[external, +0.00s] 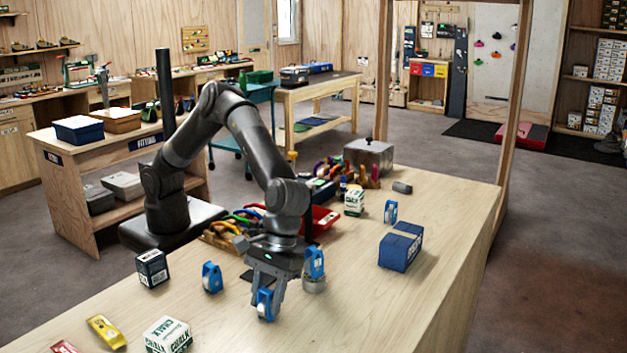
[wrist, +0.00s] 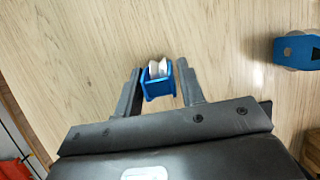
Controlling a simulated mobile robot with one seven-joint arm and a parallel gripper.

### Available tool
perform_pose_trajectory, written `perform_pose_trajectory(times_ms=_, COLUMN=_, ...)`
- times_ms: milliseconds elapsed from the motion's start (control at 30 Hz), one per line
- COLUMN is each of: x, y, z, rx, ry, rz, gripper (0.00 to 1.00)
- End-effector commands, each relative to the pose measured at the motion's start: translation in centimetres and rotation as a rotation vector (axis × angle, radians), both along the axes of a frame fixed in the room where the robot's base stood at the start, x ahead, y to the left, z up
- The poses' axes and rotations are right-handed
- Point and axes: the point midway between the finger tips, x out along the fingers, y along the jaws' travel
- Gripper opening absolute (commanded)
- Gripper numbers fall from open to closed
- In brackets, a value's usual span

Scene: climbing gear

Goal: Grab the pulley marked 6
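A blue pulley (external: 265,304) stands on the workbench between the fingers of my gripper (external: 265,292). The wrist view shows this blue pulley (wrist: 158,85) with its pale wheel between the two fingertips of my gripper (wrist: 159,78). The fingers are apart, with a narrow gap seeming to show beside the pulley. Another blue pulley (external: 212,277) stands to the left. A third blue pulley (external: 314,262) sits on a small round grey stand to the right and also appears in the wrist view (wrist: 297,48). One more blue pulley (external: 390,212) stands farther back. No number is legible on any pulley.
A dark box (external: 152,268), a chalk box (external: 168,335) and a yellow packet (external: 106,331) lie on the left. A blue box (external: 400,248) is on the right. A red tray (external: 322,220), another chalk box (external: 354,202) and a metal box (external: 369,157) stand behind. The front right bench is clear.

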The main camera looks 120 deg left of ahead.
Motion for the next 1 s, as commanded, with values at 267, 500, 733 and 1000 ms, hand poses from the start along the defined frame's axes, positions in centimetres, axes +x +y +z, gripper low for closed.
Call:
perform_pose_trajectory(times_ms=267, x=0.0, y=0.0, z=0.0, rx=0.0, ry=0.0, rz=0.0, gripper=0.13)
perform_pose_trajectory(times_ms=500, x=0.0, y=0.0, z=0.1, rx=0.0, ry=-0.001, rz=0.0, gripper=0.04)
perform_pose_trajectory(times_ms=733, x=0.0, y=0.0, z=0.7, rx=-0.001, ry=-0.002, rz=0.001, gripper=0.04)
perform_pose_trajectory(times_ms=1000, x=-0.1, y=-0.2, z=4.6, rx=0.0, ry=-0.004, rz=0.0, gripper=0.04)
